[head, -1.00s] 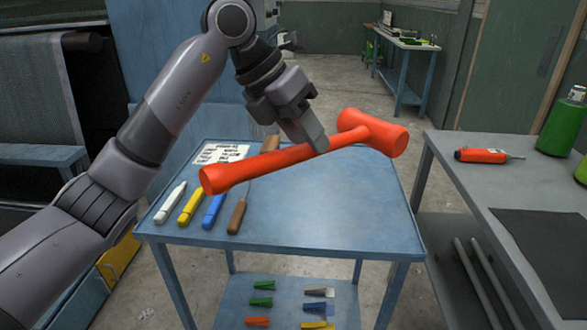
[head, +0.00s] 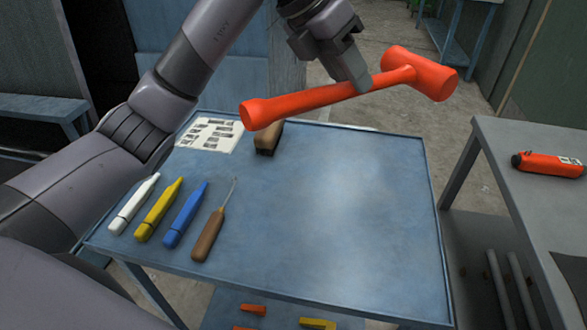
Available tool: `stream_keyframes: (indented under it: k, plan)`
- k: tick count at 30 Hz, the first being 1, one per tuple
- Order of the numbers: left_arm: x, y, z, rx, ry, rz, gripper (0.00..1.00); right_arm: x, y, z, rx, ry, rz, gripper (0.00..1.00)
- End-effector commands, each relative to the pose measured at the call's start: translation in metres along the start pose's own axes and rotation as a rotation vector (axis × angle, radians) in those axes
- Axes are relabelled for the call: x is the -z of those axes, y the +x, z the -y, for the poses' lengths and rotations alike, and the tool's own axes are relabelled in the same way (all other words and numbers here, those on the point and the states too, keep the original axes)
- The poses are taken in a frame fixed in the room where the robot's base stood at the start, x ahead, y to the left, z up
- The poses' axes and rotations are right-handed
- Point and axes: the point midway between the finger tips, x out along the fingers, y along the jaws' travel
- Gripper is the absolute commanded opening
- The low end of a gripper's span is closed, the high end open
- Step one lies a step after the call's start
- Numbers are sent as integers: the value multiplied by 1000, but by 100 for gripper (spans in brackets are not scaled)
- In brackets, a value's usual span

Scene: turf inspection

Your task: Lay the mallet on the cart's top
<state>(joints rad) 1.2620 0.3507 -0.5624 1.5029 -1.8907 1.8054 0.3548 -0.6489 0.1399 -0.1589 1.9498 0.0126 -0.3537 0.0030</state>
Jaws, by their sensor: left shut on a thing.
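The mallet (head: 320,97) is orange-red, with a long handle and a cylindrical head at its right end. My left gripper (head: 362,84) is shut on its handle near the head. It holds the mallet above the far part of the blue cart's top (head: 330,220), roughly level and tilted a little up to the right. The mallet does not appear to touch the cart. My right gripper is not in view.
On the cart's left side lie white (head: 133,204), yellow (head: 158,211) and blue (head: 186,215) markers and a wooden-handled awl (head: 209,232). A printed sheet (head: 210,134) and brown block (head: 268,137) lie at the back. The middle and right are clear. A grey bench (head: 500,165) holds an orange tool (head: 548,164).

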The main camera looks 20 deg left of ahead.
Motion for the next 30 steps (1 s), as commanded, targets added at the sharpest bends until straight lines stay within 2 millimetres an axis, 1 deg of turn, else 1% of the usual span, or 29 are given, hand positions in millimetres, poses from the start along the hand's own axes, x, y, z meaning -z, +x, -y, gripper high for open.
stream_keyframes:
  k: [2,5,21,25,30]
  plan:
    - [1,2,0,3,2,7,0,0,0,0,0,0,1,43]
    - [7,14,-5,4,1,5,0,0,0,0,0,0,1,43]
    - [62,109,-41,5,0,7,0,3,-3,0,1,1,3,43]
    - [69,122,-46,4,2,9,0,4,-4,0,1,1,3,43]
    - [73,130,-49,2,3,10,0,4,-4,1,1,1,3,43]
